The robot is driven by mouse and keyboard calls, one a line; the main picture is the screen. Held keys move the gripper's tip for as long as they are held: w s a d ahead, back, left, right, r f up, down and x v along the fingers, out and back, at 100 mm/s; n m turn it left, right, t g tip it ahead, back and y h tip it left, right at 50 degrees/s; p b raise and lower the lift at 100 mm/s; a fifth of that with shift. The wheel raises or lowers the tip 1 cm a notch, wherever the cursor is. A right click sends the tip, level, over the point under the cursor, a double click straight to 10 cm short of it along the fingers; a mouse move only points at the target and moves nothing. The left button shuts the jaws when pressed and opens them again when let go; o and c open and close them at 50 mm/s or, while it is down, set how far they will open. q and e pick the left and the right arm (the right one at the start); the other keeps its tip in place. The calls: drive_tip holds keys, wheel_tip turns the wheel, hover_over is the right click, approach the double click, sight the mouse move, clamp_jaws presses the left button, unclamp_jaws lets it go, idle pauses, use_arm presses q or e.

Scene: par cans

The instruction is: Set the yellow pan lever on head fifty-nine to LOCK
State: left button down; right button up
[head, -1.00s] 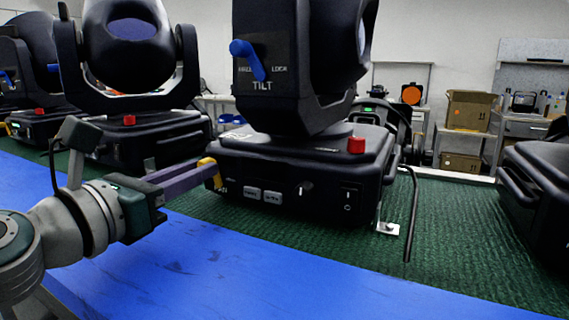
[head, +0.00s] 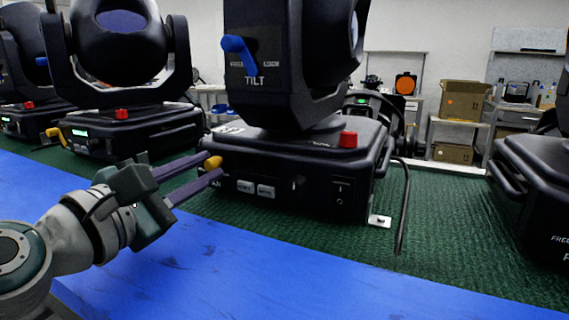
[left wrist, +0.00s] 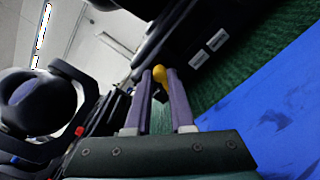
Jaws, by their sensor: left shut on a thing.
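The yellow pan lever (head: 213,162) is at the left front corner of the base of the middle moving head (head: 290,165). In the head view only its rounded yellow end shows. My left gripper (head: 212,167) reaches in from the left, its purple fingers shut on the lever, one above and one below. In the left wrist view the yellow lever (left wrist: 159,74) shows between the fingertips (left wrist: 160,80). The pan lettering beside it is partly covered by a finger. The base tag is too small to read. My right gripper is not in view.
A blue tilt lever (head: 238,50) is on the yoke above. A red knob (head: 348,138) tops the base, and a black cable (head: 402,210) hangs at its right. Other heads stand left (head: 120,50) and right (head: 535,180). The blue front strip (head: 250,270) is clear.

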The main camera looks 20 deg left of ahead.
use_arm(q)
drive_tip(key=shift+d+m, duration=0.1)
drive_tip(key=shift+m, duration=0.2)
drive_tip(key=c, duration=0.8)
unclamp_jaws()
drive_tip(key=s, duration=0.3)
drive_tip(key=s+b, duration=0.1)
drive_tip(key=s, duration=0.5)
drive_tip(key=shift+s+a+f, duration=0.1)
drive_tip(key=shift+a+f, duration=0.05)
drive_tip(key=shift+a, duration=0.25)
drive_tip(key=shift+s, duration=0.4)
